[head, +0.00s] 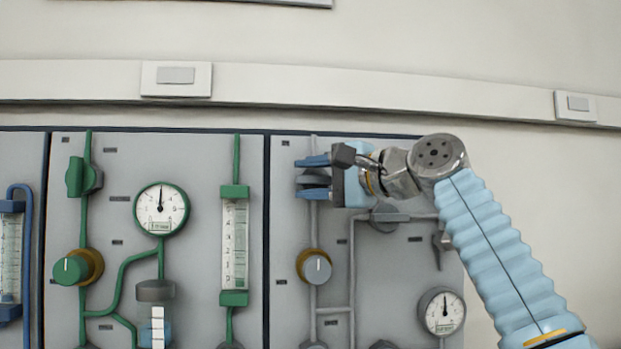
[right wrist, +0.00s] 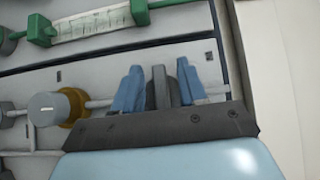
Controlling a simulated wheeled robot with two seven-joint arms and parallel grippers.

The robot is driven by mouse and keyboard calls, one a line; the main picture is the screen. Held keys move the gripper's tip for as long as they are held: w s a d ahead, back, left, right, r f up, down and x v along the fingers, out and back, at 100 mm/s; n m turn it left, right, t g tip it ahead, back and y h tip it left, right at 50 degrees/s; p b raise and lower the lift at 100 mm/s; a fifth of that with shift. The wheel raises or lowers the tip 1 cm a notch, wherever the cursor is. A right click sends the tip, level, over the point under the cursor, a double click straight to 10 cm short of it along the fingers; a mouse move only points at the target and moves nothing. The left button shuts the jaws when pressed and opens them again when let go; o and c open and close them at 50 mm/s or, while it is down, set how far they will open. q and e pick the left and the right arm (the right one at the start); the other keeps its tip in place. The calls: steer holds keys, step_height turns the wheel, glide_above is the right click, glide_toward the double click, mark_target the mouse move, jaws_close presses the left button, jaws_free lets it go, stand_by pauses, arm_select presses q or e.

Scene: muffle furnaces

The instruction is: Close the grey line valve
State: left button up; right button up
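The grey line valve (head: 313,180) is at the top of the vertical grey pipe on the right-hand panel. In the right wrist view its grey handle (right wrist: 159,90) stands between my blue fingers. My right gripper (head: 312,178) reaches in from the right, one finger above the handle and one below it. The fingers are apart, with a thin gap showing beside the handle; firm contact does not show. The fingers and the gripper body hide part of the valve. My left gripper is in neither view.
Below the valve is a grey knob (head: 316,268) with a brass collar. A gauge (head: 442,312) is at lower right. The panel to the left carries a green valve handle (head: 76,177), a green-rimmed gauge (head: 161,209) and a flow tube (head: 235,245).

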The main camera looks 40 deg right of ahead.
steer(key=v, duration=1.3)
steer(key=shift+s+b, duration=0.35)
steer(key=shift+b, duration=0.05)
